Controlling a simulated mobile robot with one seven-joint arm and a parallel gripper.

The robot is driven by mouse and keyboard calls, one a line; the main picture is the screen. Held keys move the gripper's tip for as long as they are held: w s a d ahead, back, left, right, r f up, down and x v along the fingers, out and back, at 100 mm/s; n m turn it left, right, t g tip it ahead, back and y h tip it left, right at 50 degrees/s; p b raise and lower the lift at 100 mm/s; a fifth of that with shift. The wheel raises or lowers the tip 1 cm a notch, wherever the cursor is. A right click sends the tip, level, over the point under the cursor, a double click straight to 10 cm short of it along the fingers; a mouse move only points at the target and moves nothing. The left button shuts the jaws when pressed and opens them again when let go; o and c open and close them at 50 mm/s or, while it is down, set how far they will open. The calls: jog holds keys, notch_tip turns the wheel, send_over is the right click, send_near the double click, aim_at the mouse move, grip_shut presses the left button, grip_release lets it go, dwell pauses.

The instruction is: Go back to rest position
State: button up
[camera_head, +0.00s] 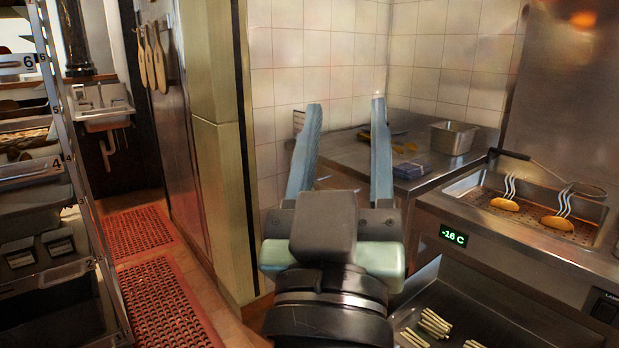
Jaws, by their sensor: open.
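My gripper (344,112) is in the middle of the head view, its two blue fingers spread wide apart and pointing up and away. Nothing shows between the fingers. The gripper is in front of the tiled wall and the left part of the steel counter, apart from the things on it as far as I can tell. My arm's dark wrist covers part of the floor and the counter front.
A steel counter (428,180) holds a metal pan (453,137). At right, a refrigerated unit (520,245) holds tongs-like tools on yellow pieces, with pale sticks in a lower bay. A shelf rack (72,150) stands left. Red mats (165,300) cover the open aisle.

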jog(key=s+a+r+t+y, duration=0.3)
jog(key=s+r, duration=0.3)
jog(key=r, duration=0.3)
notch_tip(320, 180, up, 22)
jog(key=p, duration=2.2)
jog(key=shift+r+y, duration=0.25)
jog(key=shift+y, duration=0.15)
